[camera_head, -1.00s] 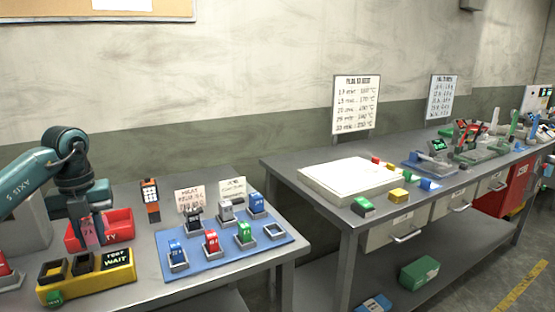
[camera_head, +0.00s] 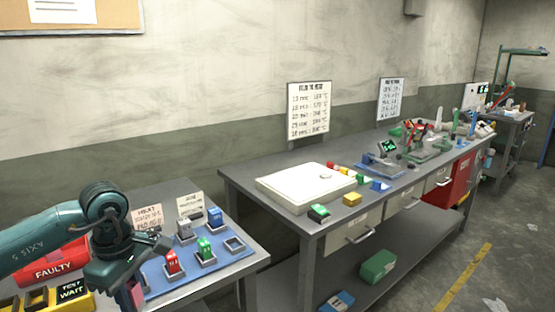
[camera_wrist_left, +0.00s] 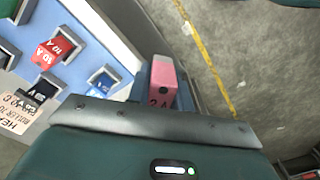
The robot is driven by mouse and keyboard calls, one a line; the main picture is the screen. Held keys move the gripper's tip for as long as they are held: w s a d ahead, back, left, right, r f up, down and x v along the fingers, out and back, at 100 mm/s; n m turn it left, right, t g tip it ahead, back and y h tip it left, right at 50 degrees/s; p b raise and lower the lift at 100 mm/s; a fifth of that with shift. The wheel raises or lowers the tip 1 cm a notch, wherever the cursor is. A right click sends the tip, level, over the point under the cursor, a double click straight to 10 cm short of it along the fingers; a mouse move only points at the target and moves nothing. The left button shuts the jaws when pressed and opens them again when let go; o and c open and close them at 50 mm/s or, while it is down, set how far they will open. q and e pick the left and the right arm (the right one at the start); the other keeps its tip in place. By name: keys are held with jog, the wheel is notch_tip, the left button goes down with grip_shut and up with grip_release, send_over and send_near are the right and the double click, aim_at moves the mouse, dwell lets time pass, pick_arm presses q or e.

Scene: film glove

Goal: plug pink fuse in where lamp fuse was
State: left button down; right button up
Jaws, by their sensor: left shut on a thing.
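My left gripper (camera_wrist_left: 163,97) is shut on the pink fuse (camera_wrist_left: 163,75), which shows a partly hidden marking in the left wrist view. In the head view the gripper is low at the left, at the front left part of the blue mat (camera_head: 190,277), with the pink fuse (camera_head: 136,292) below it. The mat carries a red fuse (camera_head: 172,263), a green fuse (camera_head: 204,247), a grey fuse (camera_head: 184,229) and a blue fuse (camera_head: 214,216) in sockets. An empty socket (camera_head: 234,246) is at its right. Another blue fuse (camera_wrist_left: 104,80) shows in the wrist view. My right gripper is not in view.
A red bin marked FAULTY (camera_head: 52,262) and a yellow tester marked TEST WAIT (camera_head: 76,296) stand left of the mat. Two small cards (camera_head: 190,205) stand behind the fuses. A second bench (camera_head: 255,190) stands to the right, past a gap.

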pick_arm(q)
jog(key=s+d+f+m+p, duration=0.1)
jog(key=s+d+m, duration=0.5)
jog(key=m, duration=1)
jog(key=d+p, duration=0.1)
jog(key=d, duration=0.2)
jog(key=shift+s+d, duration=0.2)
jog(key=shift+d, duration=0.05)
jog(key=shift+a+f, duration=0.1)
